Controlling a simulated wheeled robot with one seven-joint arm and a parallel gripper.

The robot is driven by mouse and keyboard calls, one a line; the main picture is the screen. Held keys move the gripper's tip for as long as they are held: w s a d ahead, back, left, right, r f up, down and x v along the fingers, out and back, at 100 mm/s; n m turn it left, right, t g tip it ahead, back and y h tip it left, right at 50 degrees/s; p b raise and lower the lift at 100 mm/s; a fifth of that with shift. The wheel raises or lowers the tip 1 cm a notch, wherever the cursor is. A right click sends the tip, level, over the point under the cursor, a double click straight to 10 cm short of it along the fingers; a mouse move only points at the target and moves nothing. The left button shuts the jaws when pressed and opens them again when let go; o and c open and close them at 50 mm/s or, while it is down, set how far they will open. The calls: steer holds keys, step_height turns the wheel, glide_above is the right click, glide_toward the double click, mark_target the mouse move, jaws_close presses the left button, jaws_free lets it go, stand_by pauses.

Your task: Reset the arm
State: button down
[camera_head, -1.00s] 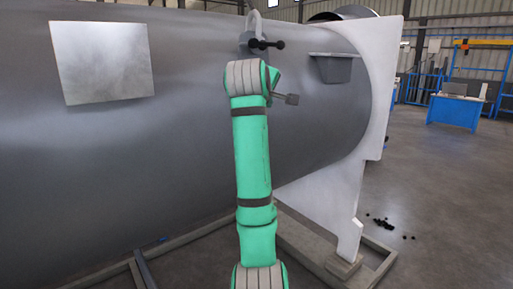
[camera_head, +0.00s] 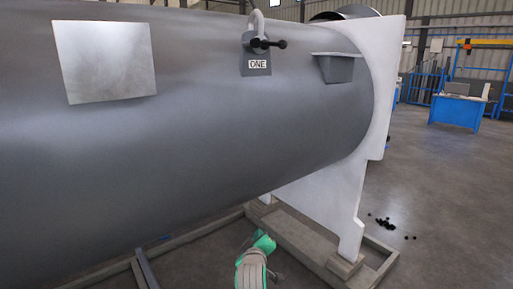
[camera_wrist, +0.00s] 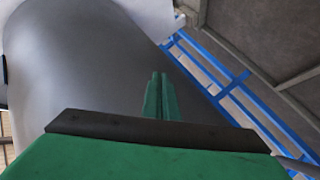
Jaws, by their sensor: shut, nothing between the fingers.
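My arm (camera_head: 254,262) is folded low at the bottom middle of the head view, below the large grey cylindrical shell (camera_head: 200,130). Only a short green and pale grey part of it shows there, and I cannot make out its fingers in that view. In the wrist view my gripper (camera_wrist: 159,78) points forward with its green fingers together and nothing between them. The grey shell (camera_wrist: 75,65) fills the left of the wrist view, apart from the fingers as far as I can tell.
A bracket labelled ONE (camera_head: 257,66) with a shackle and dark knobs sits on the shell, beside a grey box (camera_head: 336,68) and a square plate (camera_head: 104,62). A white flange stand (camera_head: 340,190) rests on a floor frame (camera_head: 300,235). Small dark parts (camera_head: 383,223) lie on open floor at right.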

steer(key=s+a+f+m, duration=0.1)
steer(key=s+f+m, duration=0.2)
steer(key=s+f, duration=1.7)
steer(key=s+f+m+y, duration=0.1)
steer(key=s+f, duration=0.1)
steer(key=s, duration=0.7)
steer(key=s+f+m, duration=0.1)
steer(key=s+f, duration=0.1)
steer(key=s, duration=0.7)
steer(key=s+r+m, duration=0.1)
steer(key=s+r, duration=0.3)
steer(key=s, duration=0.8)
steer(key=s+r+m, duration=0.2)
steer(key=s+r, duration=0.2)
steer(key=s, duration=0.7)
steer(key=shift+s+d+r+t, duration=0.2)
steer(key=shift+s+r+t, duration=0.2)
